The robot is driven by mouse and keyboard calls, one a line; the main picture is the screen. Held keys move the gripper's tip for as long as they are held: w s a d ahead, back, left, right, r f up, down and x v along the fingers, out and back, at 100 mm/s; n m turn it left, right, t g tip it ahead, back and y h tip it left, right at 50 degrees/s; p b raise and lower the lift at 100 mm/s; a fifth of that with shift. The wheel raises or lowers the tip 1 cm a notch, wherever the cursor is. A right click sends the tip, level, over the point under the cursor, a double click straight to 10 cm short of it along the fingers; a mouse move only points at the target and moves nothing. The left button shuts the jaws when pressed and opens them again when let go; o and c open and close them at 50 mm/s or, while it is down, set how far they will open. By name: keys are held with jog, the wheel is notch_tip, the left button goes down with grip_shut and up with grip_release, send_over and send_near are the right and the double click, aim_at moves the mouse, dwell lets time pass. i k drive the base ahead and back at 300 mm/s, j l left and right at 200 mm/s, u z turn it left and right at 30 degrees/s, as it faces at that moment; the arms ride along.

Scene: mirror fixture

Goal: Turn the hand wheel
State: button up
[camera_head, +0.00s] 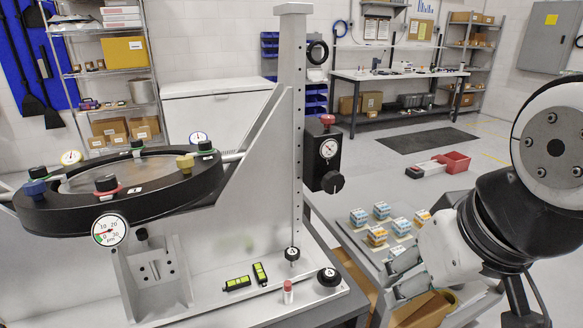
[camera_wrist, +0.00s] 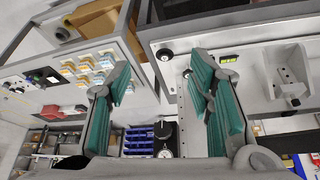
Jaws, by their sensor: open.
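Several round black parts on the mirror fixture could be the hand wheel, and I cannot tell which is meant. One is a black ring (camera_head: 317,52) high on the column. Another is a black knob (camera_head: 333,183) on a dark box (camera_head: 322,155) with a gauge. Two more black knobs, one (camera_head: 292,254) by the column foot and one (camera_head: 329,277) at the base corner, sit lower. My gripper (camera_head: 399,275) is to the right of the fixture, apart from it. In the wrist view my gripper (camera_wrist: 162,90) is open and empty, its teal-padded fingers wide apart.
The fixture's large black ring mount (camera_head: 120,215) carries colored knobs and gauges. A low table (camera_head: 350,238) with several small boxes is beside my gripper. Floor behind is partly clear.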

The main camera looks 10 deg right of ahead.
aim_at(333, 181)
jog(key=i+j+u, duration=0.1)
jog(key=j, duration=0.35)
jog(key=i+j+u, duration=0.15)
jog(key=j, duration=0.3)
jog(key=i+j+u, duration=0.1)
jog(key=j, duration=0.35)
